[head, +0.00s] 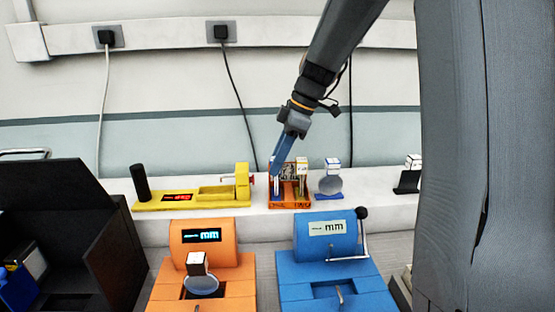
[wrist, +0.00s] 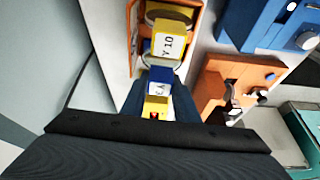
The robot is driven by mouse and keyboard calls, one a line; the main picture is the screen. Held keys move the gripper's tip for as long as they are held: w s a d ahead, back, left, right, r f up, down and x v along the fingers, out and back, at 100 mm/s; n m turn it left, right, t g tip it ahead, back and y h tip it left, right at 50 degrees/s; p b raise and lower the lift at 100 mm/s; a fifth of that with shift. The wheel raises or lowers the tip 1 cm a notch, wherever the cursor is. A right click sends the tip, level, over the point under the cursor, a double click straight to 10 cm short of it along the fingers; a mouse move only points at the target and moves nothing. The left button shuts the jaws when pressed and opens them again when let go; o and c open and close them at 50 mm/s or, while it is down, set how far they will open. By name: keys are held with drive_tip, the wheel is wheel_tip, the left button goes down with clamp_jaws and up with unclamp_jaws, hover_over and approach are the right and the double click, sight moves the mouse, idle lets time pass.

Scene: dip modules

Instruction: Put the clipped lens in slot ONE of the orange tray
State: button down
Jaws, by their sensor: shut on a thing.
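The orange tray (head: 290,205) stands on the white ledge, with lettering on its front; I read ONE on the left and TWO on the right, small. My gripper (head: 275,172) reaches down at its left part. In the wrist view my gripper (wrist: 157,106) is shut on a clip (wrist: 155,104) with yellow and blue parts and a white label; its lens is mostly hidden. Another clip (wrist: 168,38), yellow with a label reading Y 10, is beyond it, inside the orange tray wall (wrist: 135,30). I cannot tell whether the held lens is seated or only above the slot.
A yellow device (head: 212,197) is left of the tray. A blue stand with a clipped lens (head: 329,186) is close on the right. In front are an orange machine (head: 235,270) holding another lens, and a blue machine (head: 325,238) with a crank. A black box (head: 75,230) is front left.

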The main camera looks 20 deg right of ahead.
drive_tip(key=shift+f, duration=0.2)
drive_tip(key=c, duration=1.4)
unclamp_jaws()
drive_tip(key=b+v, duration=0.3)
drive_tip(key=v, duration=0.9)
drive_tip(key=shift+r, duration=0.2)
drive_tip(key=shift+d, duration=0.1)
